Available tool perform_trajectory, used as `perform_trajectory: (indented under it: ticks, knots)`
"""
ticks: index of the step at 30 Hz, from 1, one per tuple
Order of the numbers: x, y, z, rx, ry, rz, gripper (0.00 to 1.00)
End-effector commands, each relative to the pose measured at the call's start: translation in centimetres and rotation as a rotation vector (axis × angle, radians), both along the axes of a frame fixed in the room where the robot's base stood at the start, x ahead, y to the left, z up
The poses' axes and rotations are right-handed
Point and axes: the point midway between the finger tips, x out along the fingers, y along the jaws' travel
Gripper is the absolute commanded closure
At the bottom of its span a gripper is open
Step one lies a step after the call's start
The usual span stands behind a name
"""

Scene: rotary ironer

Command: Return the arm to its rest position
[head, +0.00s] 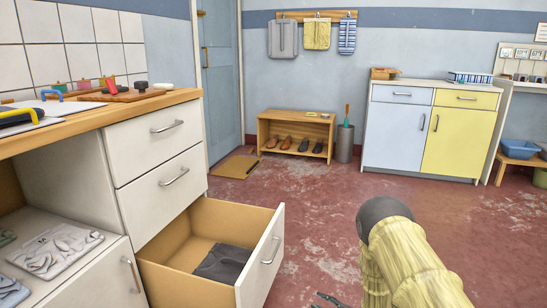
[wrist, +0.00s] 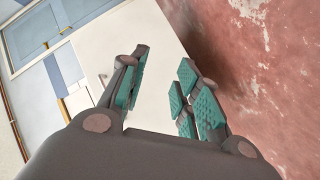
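My gripper (wrist: 162,80) is open and empty in the wrist view, with its teal-padded fingers apart. A white panel (wrist: 135,40) lies beyond the fingers, and I cannot tell whether they touch it. In the head view my arm, in a yellowish ribbed sleeve, is at the lower right. Only a dark tip of my gripper (head: 330,301) shows at the bottom edge, to the right of the open drawer (head: 262,262). The rest of the gripper is cut off.
The pulled-out bottom drawer holds a dark folded cloth (head: 228,264) and juts into the floor space. The white counter unit (head: 160,165) stands at the left. A shoe bench (head: 262,131), a grey bin (head: 344,143) and a blue-yellow cabinet (head: 398,133) stand at the back. The red floor (head: 310,195) between is clear.

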Motion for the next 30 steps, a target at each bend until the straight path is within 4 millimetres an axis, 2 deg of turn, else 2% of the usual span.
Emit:
perform_trajectory:
  ticks: [1,5,6,9,13,18,21,24,30]
  knots:
    - [-2.4,-0.7,-1.2,0.020,0.109,-0.074,0.68]
    - [-9.0,-2.3,-4.4,0.070,0.379,-0.269,0.68]
    - [-11.1,-2.7,-5.1,0.084,0.456,-0.327,0.68]
    - [-16.7,-3.6,-6.6,0.115,0.634,-0.465,0.68]
    - [-24.2,-4.3,-7.4,0.146,0.844,-0.635,0.68]
    - [-33.9,-4.8,-6.9,0.172,1.086,-0.846,0.68]
    - [-38.9,-4.8,-6.1,0.179,1.202,-0.956,0.68]
    - [-43.0,-4.8,-5.1,0.180,1.293,-1.048,0.68]
    - [-49.5,-4.6,-2.8,0.175,1.429,-1.194,0.68]
